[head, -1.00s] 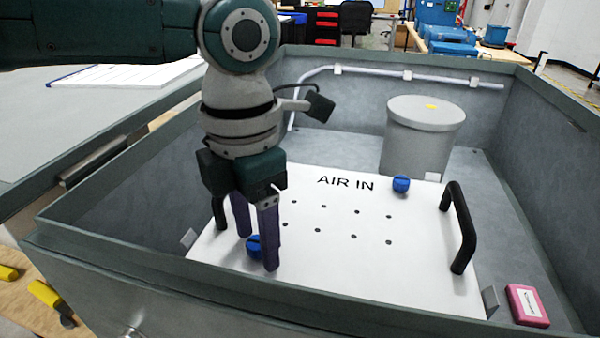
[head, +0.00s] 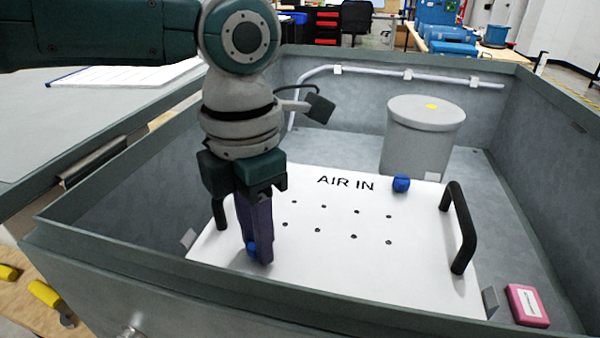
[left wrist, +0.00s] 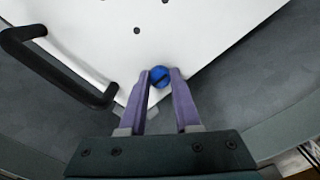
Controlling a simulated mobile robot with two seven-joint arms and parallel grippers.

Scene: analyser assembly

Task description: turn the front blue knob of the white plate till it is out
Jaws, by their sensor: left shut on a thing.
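The white plate (head: 330,255) lies in the grey box, with "AIR IN" printed near its back edge and several small dark holes. The front blue knob (head: 251,249) is at its front left, mostly hidden by my fingers in the head view. In the left wrist view the knob (left wrist: 160,76) sits between the fingertips. My left gripper (head: 258,258) points down and is shut on this knob, which is at the plate's surface. A second blue knob (head: 401,184) stands at the plate's back right. My right gripper is in neither view.
Black handles stand at the plate's right (head: 460,228) and left (head: 219,211). A grey canister (head: 424,140) stands behind the plate, and a pink box (head: 527,305) lies at the right. The box's front wall (head: 200,295) is close to my gripper.

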